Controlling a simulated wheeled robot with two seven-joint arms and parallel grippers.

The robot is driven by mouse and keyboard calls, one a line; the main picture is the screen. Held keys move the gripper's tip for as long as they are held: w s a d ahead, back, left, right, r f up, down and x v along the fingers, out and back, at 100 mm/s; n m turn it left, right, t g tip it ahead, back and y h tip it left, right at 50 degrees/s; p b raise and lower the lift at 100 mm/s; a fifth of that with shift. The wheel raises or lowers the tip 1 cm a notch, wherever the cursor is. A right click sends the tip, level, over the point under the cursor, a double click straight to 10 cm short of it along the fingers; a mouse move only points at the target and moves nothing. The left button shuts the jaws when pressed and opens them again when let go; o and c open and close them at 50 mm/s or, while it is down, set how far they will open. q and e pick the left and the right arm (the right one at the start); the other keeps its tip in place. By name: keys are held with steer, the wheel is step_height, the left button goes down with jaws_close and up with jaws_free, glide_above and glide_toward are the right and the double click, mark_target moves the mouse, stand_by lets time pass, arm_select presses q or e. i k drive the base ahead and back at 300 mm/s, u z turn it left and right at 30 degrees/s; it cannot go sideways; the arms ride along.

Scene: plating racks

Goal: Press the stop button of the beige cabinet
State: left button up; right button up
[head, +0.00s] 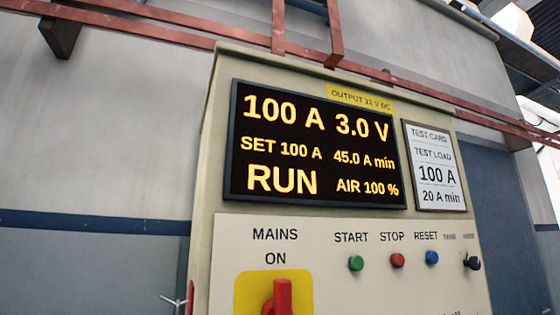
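The beige cabinet (218,150) stands against a wall and fills the middle of the head view, tilted in the picture. Its red stop button (397,260) sits under the label STOP on the light lower panel. A green start button (356,263) is to its left and a blue reset button (432,257) to its right. The dark display (318,147) reads 100 A, 3.0 V, SET 100 A, 45.0 A min, RUN and AIR 100 %. Neither of my grippers can be made out in this view.
A red mains switch (284,297) on a yellow plate is below the label ON. A black knob (472,262) is right of the reset button. A test card (436,168) hangs beside the display. Copper-coloured bars (140,28) run above the cabinet.

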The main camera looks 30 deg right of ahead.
mark_target(397, 260)
steer(key=z, duration=1.35)
